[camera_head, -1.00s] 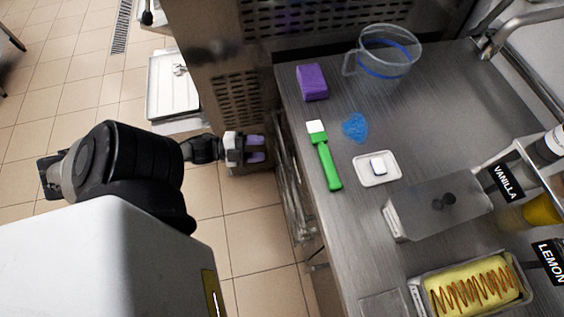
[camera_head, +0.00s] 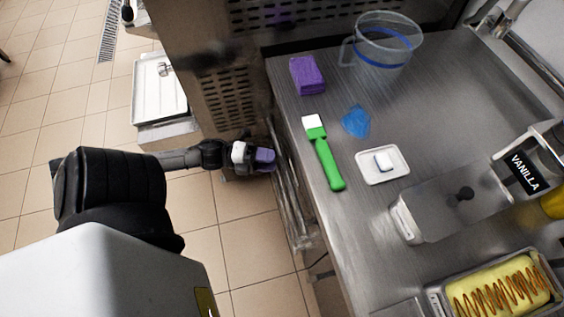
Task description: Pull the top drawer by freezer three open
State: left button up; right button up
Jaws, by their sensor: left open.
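The drawer fronts (camera_head: 289,205) are below the left edge of the steel counter (camera_head: 318,215), seen steeply from above. I cannot make out the top drawer's handle clearly or how far the drawer stands out. My left gripper (camera_head: 268,159) reaches in from the left, just left of the upper end of the drawer fronts. Its purple-tipped fingers point right towards the fronts. It is open, and I see nothing between the fingers. Whether it touches the drawer I cannot tell. My right gripper is not in view.
On the counter are a purple block (camera_head: 307,75), a green-handled spatula (camera_head: 324,158), a blue cloth-like piece (camera_head: 356,121), a white dish (camera_head: 382,165) and a clear jug (camera_head: 381,45). A lidded tub (camera_head: 450,205) stands right. A vented steel cabinet (camera_head: 225,92) rises behind my gripper. Tiled floor is free.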

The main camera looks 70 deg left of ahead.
aim_at(282, 160)
pick_arm(q)
jog(key=shift+b+x, duration=0.4)
jog(key=shift+x, duration=1.7)
grip_shut()
